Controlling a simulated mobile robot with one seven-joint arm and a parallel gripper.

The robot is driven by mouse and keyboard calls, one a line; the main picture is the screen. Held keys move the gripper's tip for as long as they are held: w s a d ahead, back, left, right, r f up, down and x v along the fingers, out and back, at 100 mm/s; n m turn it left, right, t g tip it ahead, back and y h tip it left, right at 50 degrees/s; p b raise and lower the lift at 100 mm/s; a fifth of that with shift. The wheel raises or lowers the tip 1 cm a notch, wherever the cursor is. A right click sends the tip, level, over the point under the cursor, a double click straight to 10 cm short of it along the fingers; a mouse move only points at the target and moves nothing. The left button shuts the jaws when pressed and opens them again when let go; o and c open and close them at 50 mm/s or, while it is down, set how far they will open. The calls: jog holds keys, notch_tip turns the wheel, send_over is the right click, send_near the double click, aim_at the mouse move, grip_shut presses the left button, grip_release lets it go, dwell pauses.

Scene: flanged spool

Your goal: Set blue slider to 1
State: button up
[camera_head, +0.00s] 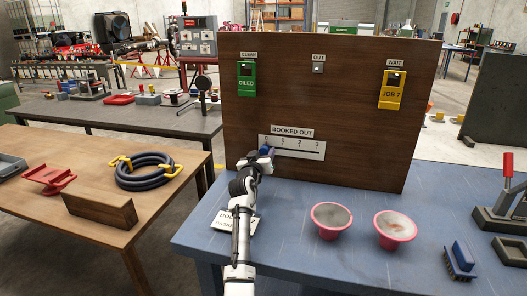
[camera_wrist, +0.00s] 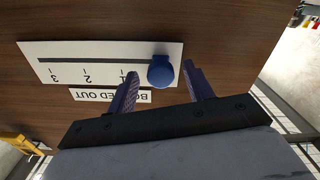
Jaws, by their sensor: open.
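The blue slider (camera_wrist: 160,72) is a round knob on a white scale plate (camera_head: 304,149), which is fixed low on a brown upright board under a "BOOKED OUT" label. The plate has a dark slot and marks 0 to 3. In the wrist view, where the scale appears upside down, the knob stands at the 0 end, beyond the 1 mark. My gripper (camera_head: 267,154) is at the left end of the scale. Its fingers (camera_wrist: 160,76) are open on either side of the knob, with a gap visible on both sides. My gripper largely hides the knob in the head view.
The blue table (camera_head: 300,260) carries two pink-rimmed bowls (camera_head: 331,219) (camera_head: 395,229), a brush (camera_head: 460,258) and a red-handled clamp (camera_head: 507,165). Green (camera_head: 246,79) and yellow (camera_head: 392,90) tags hang higher on the board (camera_head: 320,105). The scale's slot looks clear towards 3.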

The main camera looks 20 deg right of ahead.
jog(key=shift+x, duration=0.85)
jog(key=shift+c, duration=0.3)
